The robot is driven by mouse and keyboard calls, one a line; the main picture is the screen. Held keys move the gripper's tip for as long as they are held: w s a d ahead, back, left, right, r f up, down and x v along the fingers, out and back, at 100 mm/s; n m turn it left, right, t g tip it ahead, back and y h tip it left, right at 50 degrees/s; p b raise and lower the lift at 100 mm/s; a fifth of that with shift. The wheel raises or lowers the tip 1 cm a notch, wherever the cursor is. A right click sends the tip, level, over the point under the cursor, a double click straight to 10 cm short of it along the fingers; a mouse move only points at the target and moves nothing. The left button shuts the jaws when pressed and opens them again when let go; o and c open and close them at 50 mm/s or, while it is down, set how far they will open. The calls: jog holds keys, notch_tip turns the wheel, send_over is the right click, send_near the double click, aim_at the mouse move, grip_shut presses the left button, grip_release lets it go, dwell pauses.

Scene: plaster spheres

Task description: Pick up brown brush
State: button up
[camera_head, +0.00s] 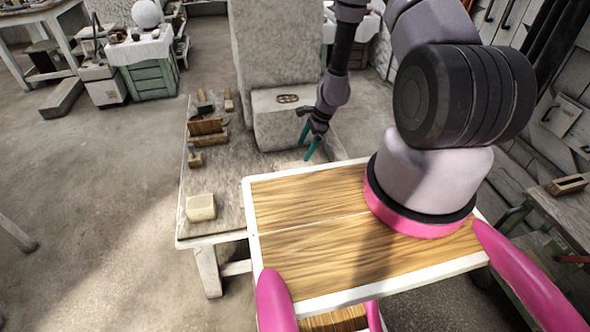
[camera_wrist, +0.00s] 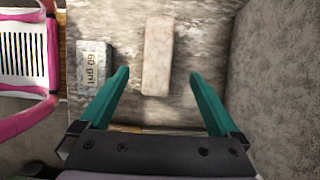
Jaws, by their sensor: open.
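My gripper (camera_head: 305,149) hangs over the right part of the low worktable, its two green fingers apart and empty. In the wrist view my gripper (camera_wrist: 159,75) is open, with a pale pinkish-brown block (camera_wrist: 157,55) lying on the worktop beyond and between the fingertips. I cannot tell whether this block is the brush. In the head view, a brown wooden piece (camera_head: 205,127), possibly the brush, lies among small wooden items on the table's left side, well left of my gripper. A thin brown strip (camera_wrist: 125,128) shows behind my gripper body, mostly hidden.
A grey block marked 60 grit (camera_wrist: 90,68) lies left of the pale block. A cream block (camera_head: 201,207) sits at the worktable's near left corner. A stone block (camera_head: 277,120) and tall pillar (camera_head: 272,45) stand behind my gripper. The worktable (camera_head: 225,185) is bare mid-left.

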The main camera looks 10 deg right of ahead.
aim_at(295, 165)
jog(key=x, duration=0.9)
jog(key=shift+s+a, duration=0.15)
grip_shut()
jog(key=shift+r, duration=0.1)
notch_tip(295, 165, up, 10)
jog(key=shift+f, duration=0.1)
dwell(0.3)
jog(key=c, duration=1.1)
grip_release()
jog(key=shift+c, duration=0.9)
